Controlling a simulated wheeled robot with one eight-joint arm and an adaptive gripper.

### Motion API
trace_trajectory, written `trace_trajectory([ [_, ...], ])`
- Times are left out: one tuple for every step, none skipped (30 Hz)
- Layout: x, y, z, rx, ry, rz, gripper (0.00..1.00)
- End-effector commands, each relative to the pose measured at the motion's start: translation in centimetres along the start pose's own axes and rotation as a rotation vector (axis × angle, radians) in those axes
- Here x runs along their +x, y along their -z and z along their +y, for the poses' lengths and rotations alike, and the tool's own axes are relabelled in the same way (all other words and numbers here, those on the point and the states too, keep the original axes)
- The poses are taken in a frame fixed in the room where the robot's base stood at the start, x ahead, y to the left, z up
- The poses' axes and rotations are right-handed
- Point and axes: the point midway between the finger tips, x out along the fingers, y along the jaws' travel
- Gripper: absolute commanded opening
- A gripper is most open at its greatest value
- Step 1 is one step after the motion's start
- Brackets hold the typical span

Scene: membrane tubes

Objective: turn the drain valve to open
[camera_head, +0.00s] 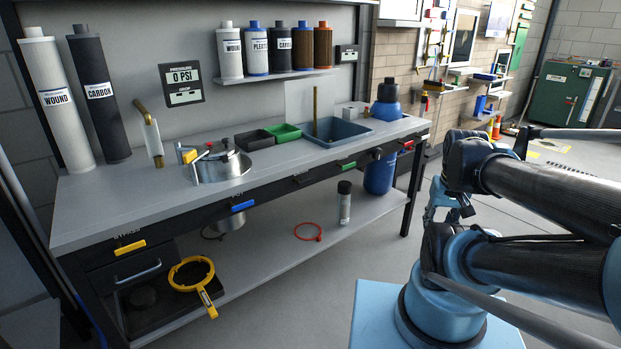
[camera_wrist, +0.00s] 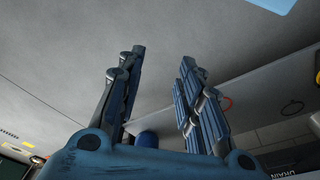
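Along the bench's front edge in the head view are several coloured valve handles: yellow (camera_head: 130,248), blue (camera_head: 243,206), green (camera_head: 348,165) and red (camera_head: 407,144). I cannot tell from the head view which is the drain valve; the labels are too small. A white label (camera_wrist: 288,174) that seems to read DRAIN is cut by the lower right edge of the wrist view; its handle is not clear there. My gripper (camera_wrist: 162,62) is open and empty, its two blue fingers apart. It is off to the right of the bench, touching no handle.
The grey bench (camera_head: 130,195) carries filter cartridges, a steel pot (camera_head: 222,168) and a blue basin (camera_head: 330,145). A blue tank (camera_head: 380,173) stands by its right end. A red ring (camera_head: 307,232) lies on the lower shelf.

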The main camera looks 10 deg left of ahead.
Motion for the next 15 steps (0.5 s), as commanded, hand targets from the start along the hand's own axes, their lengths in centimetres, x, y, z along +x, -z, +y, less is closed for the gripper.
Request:
trace_trajectory([
  [0.0, 0.0, 0.0, 0.000, 0.000, 0.000, 0.33],
  [0.0, 0.0, 0.0, 0.000, 0.000, 0.000, 0.38],
  [0.0, 0.0, 0.0, -0.001, 0.000, 0.000, 0.47],
  [-0.5, -0.5, -0.1, -0.002, 0.000, 0.008, 0.54],
  [-0.8, -0.6, -0.1, -0.005, 0.001, 0.010, 0.61],
  [-1.0, -0.4, -0.2, -0.011, 0.002, 0.010, 0.70],
  [-1.2, -0.1, -0.3, -0.018, 0.003, 0.008, 0.76],
  [-1.6, 0.3, -0.5, -0.026, 0.005, 0.006, 0.83],
  [-2.0, 0.9, -0.7, -0.040, 0.007, 0.003, 0.84],
  [-2.5, 1.5, -0.9, -0.053, 0.010, 0.000, 0.84],
  [-2.9, 2.1, -1.0, -0.067, 0.012, -0.003, 0.84],
  [-3.6, 3.0, -1.4, -0.088, 0.016, -0.007, 0.84],
  [-4.2, 3.7, -1.8, -0.106, 0.018, -0.011, 0.84],
  [-4.7, 4.4, -2.2, -0.123, 0.021, -0.015, 0.84],
  [-5.4, 5.4, -2.9, -0.147, 0.025, -0.021, 0.84],
])
